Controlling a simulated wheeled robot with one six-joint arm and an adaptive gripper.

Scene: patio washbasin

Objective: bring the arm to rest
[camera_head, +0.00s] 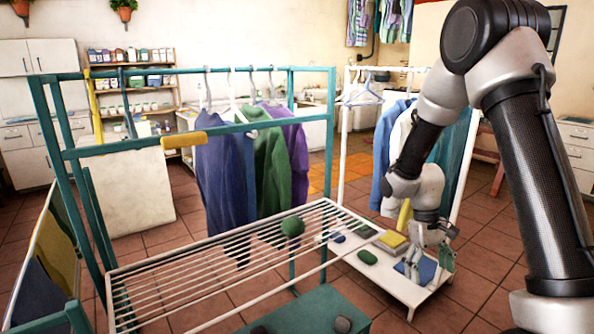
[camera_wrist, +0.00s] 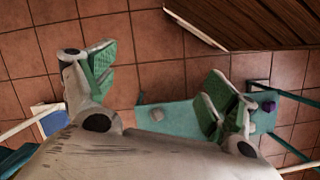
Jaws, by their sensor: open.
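My arm comes in from the right in the head view and bends down, with my gripper (camera_head: 428,268) low over the right part of a white low table (camera_head: 398,285). The gripper's fingers are spread apart and nothing is between them. In the wrist view my gripper (camera_wrist: 160,82) shows two separated fingers with green pads, and tiled floor shows between them. A blue flat item (camera_head: 427,271) lies behind or under the fingers in the head view; I cannot tell whether they touch it.
A teal frame (camera_head: 180,74) holds hanging clothes (camera_head: 225,170). Another clothes rail (camera_head: 343,140) stands behind my arm. A teal bench (camera_head: 305,308) is in front. Tiled floor is open at right.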

